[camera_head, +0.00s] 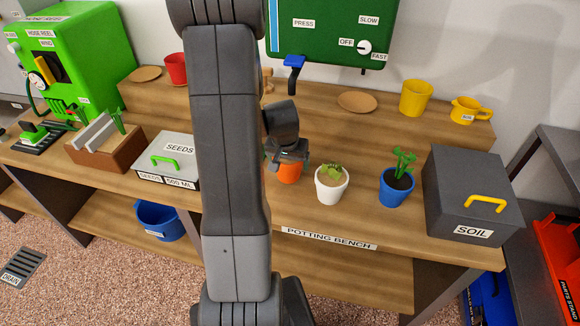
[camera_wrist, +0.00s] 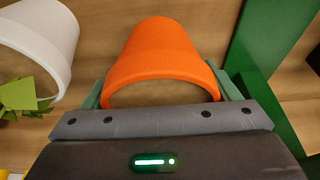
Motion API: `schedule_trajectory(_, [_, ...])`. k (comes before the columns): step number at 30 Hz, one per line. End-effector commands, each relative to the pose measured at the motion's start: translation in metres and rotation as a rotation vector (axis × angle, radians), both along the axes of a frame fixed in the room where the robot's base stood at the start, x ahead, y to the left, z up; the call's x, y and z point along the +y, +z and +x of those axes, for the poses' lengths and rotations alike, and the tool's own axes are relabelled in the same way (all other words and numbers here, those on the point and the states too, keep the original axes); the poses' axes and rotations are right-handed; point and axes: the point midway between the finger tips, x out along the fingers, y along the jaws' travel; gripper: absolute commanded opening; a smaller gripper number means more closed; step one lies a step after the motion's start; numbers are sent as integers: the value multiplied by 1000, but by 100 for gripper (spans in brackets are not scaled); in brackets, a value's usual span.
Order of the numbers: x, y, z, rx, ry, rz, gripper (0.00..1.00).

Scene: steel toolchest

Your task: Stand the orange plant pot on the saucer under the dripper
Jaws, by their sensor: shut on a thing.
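The orange plant pot (camera_head: 289,173) is at the bench's front, left of a white pot, partly covered by my gripper (camera_head: 289,156). In the wrist view the orange pot (camera_wrist: 160,52) sits between the two green fingers, which are shut on it. I cannot tell whether it still touches the bench. The dripper is a green wall unit (camera_head: 330,30) with a blue spout (camera_head: 293,66). A tan saucer (camera_head: 357,102) lies on the raised back shelf, right of the spout. Another tan saucer (camera_head: 145,74) lies far left. My arm hides part of the shelf left of the spout.
The white pot (camera_head: 331,190) with a plant stands close right of my gripper. A blue pot (camera_head: 396,190) and a grey soil box (camera_head: 474,195) stand further right. A yellow pot (camera_head: 416,98) and yellow mug (camera_head: 468,110) are on the shelf. A seeds box (camera_head: 168,170) is left.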

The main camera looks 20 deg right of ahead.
Motion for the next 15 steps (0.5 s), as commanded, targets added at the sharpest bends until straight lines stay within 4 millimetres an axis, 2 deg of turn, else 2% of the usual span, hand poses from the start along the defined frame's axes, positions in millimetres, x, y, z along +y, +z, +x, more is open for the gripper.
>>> schedule_trajectory(1, [0,-9,-1,4,1,-1,43])
schedule_trajectory(5, [0,-21,0,3,2,0,43])
schedule_trajectory(15, [0,-24,0,0,0,0,43])
